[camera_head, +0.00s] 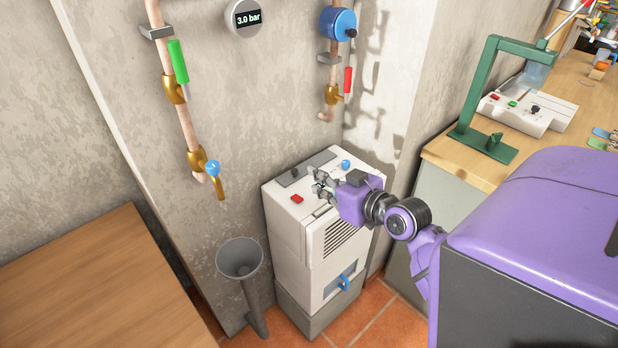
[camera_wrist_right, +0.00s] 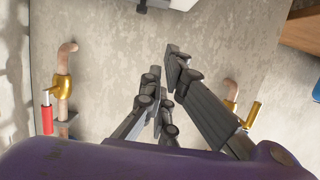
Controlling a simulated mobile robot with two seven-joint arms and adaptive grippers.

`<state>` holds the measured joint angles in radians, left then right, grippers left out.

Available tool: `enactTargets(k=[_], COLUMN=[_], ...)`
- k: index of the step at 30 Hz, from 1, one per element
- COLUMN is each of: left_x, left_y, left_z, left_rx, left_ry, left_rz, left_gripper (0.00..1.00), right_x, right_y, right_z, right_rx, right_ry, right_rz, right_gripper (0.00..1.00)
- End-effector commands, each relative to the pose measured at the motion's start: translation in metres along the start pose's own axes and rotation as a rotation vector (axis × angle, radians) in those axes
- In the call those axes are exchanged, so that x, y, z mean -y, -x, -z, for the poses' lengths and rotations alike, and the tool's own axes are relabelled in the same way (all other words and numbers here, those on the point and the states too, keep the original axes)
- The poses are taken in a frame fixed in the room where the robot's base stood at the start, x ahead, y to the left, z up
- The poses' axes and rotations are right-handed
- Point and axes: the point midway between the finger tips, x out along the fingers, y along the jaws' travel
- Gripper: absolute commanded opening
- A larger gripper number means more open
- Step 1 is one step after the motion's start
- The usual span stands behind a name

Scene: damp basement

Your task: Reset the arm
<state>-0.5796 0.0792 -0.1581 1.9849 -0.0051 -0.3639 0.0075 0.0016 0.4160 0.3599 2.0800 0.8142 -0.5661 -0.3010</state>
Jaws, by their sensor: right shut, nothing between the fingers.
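My right arm, purple with dark joints, comes in from the right in the head view. Its right gripper (camera_head: 320,187) is over the top of a white dehumidifier-like box (camera_head: 320,235), near the red button (camera_head: 297,198). I cannot tell whether it touches the top. In the right wrist view the gripper (camera_wrist_right: 164,68) has its fingers together and empty, with the wall behind them. My left gripper is not in view.
A wooden table (camera_head: 90,275) stands at the left, and a workbench (camera_head: 465,165) with a green stand (camera_head: 485,95) at the right. Pipes with a green-handled valve (camera_head: 178,62) and a blue device (camera_head: 338,22) run along the wall. A grey funnel (camera_head: 239,258) stands beside the box.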

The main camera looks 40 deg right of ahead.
Motion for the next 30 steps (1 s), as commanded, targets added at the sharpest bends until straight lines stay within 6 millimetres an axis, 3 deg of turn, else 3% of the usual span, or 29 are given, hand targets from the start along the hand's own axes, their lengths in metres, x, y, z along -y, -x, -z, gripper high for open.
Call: enactTargets(k=[4,23,26,30], left_x=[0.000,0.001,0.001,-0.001], left_y=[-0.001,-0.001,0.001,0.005], left_z=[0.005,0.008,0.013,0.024], left_rx=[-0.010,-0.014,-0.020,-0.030], left_ry=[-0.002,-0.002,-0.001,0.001], left_rz=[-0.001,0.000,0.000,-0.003], left_gripper=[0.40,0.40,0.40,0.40], right_x=[0.000,0.002,0.008,0.035], right_y=[0.008,0.009,0.016,0.043], right_z=[0.001,-0.004,-0.033,-0.110], right_rx=[0.000,0.009,0.056,0.184], right_ry=[0.001,-0.003,-0.011,-0.023], right_rz=[0.000,-0.002,-0.014,-0.043], right_gripper=[0.00,0.00,0.00,0.00])
